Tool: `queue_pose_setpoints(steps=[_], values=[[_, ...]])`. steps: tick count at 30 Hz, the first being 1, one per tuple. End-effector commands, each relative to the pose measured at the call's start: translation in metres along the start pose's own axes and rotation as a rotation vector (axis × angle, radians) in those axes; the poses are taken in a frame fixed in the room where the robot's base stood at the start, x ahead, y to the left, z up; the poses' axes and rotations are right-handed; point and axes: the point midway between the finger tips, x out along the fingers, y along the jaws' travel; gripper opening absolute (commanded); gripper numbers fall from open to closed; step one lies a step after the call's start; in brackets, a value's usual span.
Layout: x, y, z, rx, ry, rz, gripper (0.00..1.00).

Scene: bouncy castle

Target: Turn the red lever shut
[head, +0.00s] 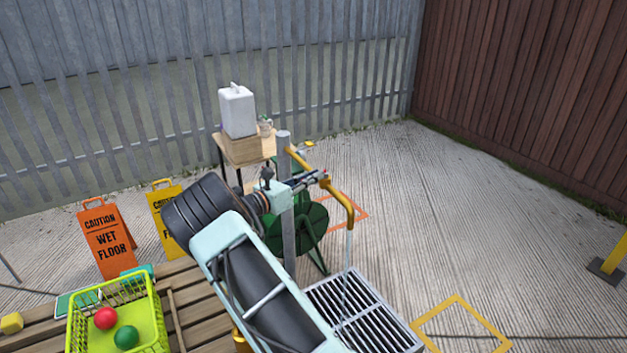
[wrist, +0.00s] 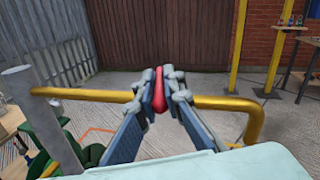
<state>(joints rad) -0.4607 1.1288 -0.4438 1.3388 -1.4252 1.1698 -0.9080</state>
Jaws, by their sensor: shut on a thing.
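The red lever (wrist: 159,92) stands on a yellow pipe (wrist: 225,103) and shows between my fingers in the wrist view. My gripper (wrist: 160,88) is shut on it, one finger on each side. In the head view my gripper (head: 318,180) is at the yellow pipe (head: 341,196), and only a small bit of red shows at its tips. The pipe runs from a grey post (head: 288,235) to a bent-down spout. A thin pale stream (head: 348,255) drops from the spout towards a metal grate (head: 362,312).
A green hose reel (head: 310,232) stands behind the post. A wooden stand (head: 248,150) holds a white canister (head: 237,110). Caution signs (head: 108,240) and a yellow-green basket (head: 75,325) with balls are at left.

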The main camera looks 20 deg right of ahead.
Motion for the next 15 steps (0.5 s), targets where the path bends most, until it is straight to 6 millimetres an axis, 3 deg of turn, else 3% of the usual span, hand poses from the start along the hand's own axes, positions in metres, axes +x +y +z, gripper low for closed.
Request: queue_pose_setpoints(steps=[15], values=[[0.0017, 0.0047, -0.0005, 0.002, 0.037, -0.212, 0.0]])
